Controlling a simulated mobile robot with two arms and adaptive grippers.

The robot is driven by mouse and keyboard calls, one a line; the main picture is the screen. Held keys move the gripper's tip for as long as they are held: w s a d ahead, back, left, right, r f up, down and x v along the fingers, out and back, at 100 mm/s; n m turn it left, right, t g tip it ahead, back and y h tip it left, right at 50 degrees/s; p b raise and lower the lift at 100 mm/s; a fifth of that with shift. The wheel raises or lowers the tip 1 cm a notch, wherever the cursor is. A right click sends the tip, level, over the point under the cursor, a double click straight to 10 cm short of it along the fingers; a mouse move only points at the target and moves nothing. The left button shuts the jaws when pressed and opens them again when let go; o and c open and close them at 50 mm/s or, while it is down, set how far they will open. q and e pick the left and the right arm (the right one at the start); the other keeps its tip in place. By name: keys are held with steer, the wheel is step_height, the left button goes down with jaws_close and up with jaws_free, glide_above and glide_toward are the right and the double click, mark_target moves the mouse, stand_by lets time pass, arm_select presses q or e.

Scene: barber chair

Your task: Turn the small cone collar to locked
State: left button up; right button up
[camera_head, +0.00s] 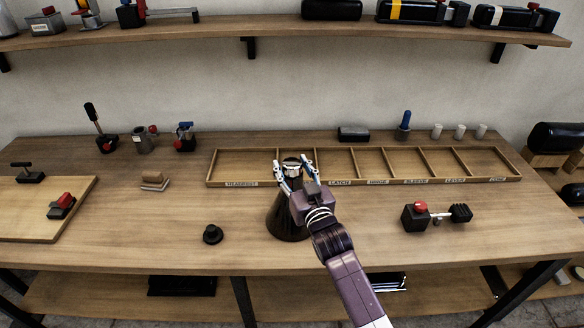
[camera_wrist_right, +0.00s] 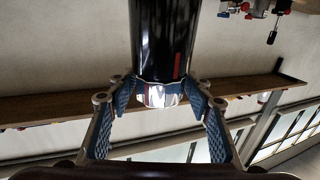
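A dark cone (camera_head: 284,226) stands upright on the workbench, partly hidden by my right arm. A shiny silver collar (camera_head: 291,168) sits at its narrow top. In the right wrist view the collar (camera_wrist_right: 158,95) shows at the end of the black cone body (camera_wrist_right: 160,40), with a red mark (camera_wrist_right: 177,68) beside it. My right gripper (camera_head: 293,160) has one finger on each side of the collar. In the right wrist view its fingers (camera_wrist_right: 160,88) are spread, with narrow gaps seeming to remain beside the collar. My left gripper is not in view.
A divided wooden tray (camera_head: 440,163) with labels lies behind the cone. A small black knob (camera_head: 212,234) stands left of it, and a black device with a red button (camera_head: 415,215) stands to the right. A wooden shelf (camera_head: 260,31) runs above.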

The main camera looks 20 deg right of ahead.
steer(key=shift+o, duration=0.7)
steer(key=shift+f, duration=0.1)
steer(key=shift+s, duration=0.2)
steer(key=s, duration=1.1)
steer(key=shift+s+d, duration=0.15)
steer(key=shift+s, duration=0.2)
